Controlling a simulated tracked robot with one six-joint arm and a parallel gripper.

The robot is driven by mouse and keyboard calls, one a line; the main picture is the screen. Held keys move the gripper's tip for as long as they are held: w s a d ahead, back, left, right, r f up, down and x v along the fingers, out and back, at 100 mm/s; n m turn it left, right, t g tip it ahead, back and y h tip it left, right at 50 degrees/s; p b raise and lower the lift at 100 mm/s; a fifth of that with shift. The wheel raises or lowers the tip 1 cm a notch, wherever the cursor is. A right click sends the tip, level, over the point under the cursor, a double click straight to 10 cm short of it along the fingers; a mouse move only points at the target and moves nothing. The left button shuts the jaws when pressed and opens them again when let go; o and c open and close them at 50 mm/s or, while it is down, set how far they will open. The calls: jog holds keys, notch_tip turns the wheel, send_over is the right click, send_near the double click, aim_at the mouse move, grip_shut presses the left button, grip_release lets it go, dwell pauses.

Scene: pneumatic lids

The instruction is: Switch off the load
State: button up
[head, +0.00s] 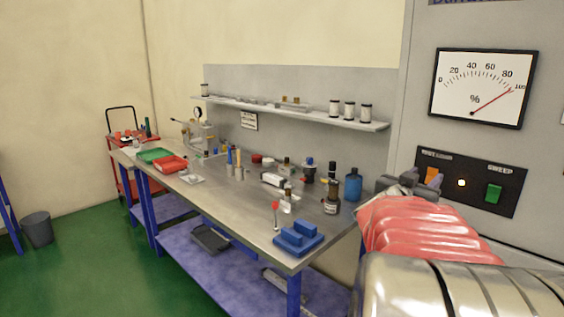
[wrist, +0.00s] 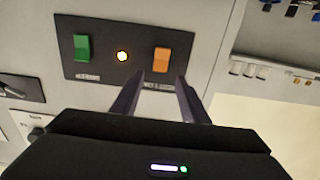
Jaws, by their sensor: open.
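In the wrist view, the orange switch (wrist: 161,60) is at the right, the lamp (wrist: 122,56) in the middle and the green switch (wrist: 82,47) at the left. Contact cannot be told. In the head view my gripper (head: 408,182) is left of the switch.
A dial gauge (head: 483,87) above the panel has its red needle near 100. A steel workbench (head: 235,205) with bottles, a blue block and trays stands at the left, under a shelf (head: 290,113). A lever switch (wrist: 20,86) shows in the wrist view.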

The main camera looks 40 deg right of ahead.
aim_at(433, 170)
jog(key=shift+w+d, duration=0.2)
jog(key=shift+d, duration=0.95)
jog(key=shift+w+d, duration=0.15)
jog(key=shift+d, duration=1)
jog(key=shift+c, duration=0.6)
